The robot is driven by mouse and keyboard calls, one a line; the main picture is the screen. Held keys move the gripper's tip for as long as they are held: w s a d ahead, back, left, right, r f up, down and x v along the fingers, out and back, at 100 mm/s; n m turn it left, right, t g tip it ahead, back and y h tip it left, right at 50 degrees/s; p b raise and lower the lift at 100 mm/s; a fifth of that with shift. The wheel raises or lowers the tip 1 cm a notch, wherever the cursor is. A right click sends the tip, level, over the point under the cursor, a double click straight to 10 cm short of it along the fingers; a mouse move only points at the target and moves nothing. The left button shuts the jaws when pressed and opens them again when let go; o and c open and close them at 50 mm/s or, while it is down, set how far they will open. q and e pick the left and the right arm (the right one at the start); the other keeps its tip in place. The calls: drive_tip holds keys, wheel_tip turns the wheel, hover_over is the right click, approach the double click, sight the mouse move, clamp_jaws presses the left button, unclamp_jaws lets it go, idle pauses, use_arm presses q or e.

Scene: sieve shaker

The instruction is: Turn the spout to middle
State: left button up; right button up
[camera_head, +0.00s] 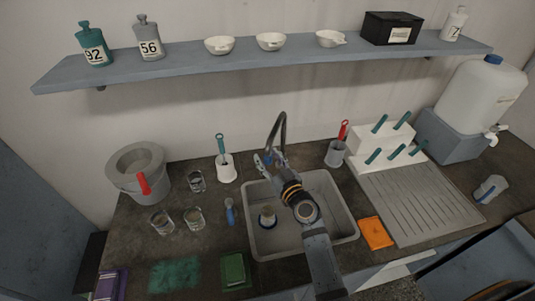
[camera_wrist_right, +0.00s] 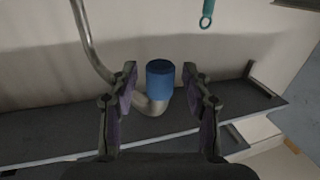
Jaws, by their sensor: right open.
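The spout (camera_head: 277,128) is a thin grey curved tube rising at the back of the sink (camera_head: 337,215). In the right wrist view the grey tube (camera_wrist_right: 88,42) comes down from the upper left and bends up to a blue cylindrical piece (camera_wrist_right: 160,80). My right gripper (camera_head: 265,160) is at the back of the sink by the spout, its arm reaching over the basin. In the right wrist view its open fingers (camera_wrist_right: 160,98) stand on either side of the blue piece and bend, with gaps on both sides. The spout's base is partly hidden by my arm. My left gripper is out of view.
A white cup with a teal-handled tool (camera_head: 226,172) stands left of the sink, and a grey cup with a red-handled tool (camera_head: 336,152) stands right. A ribbed drainboard (camera_head: 415,205) lies further right. A shelf (camera_head: 285,62) runs above. A small object (camera_head: 267,216) stands in the sink.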

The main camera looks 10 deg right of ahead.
drive_tip(key=shift+w+r, duration=0.1)
drive_tip(key=shift+w, duration=0.2)
drive_tip(key=shift+c, duration=1.1)
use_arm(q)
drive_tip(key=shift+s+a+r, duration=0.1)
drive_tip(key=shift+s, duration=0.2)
use_arm(e)
clamp_jaws()
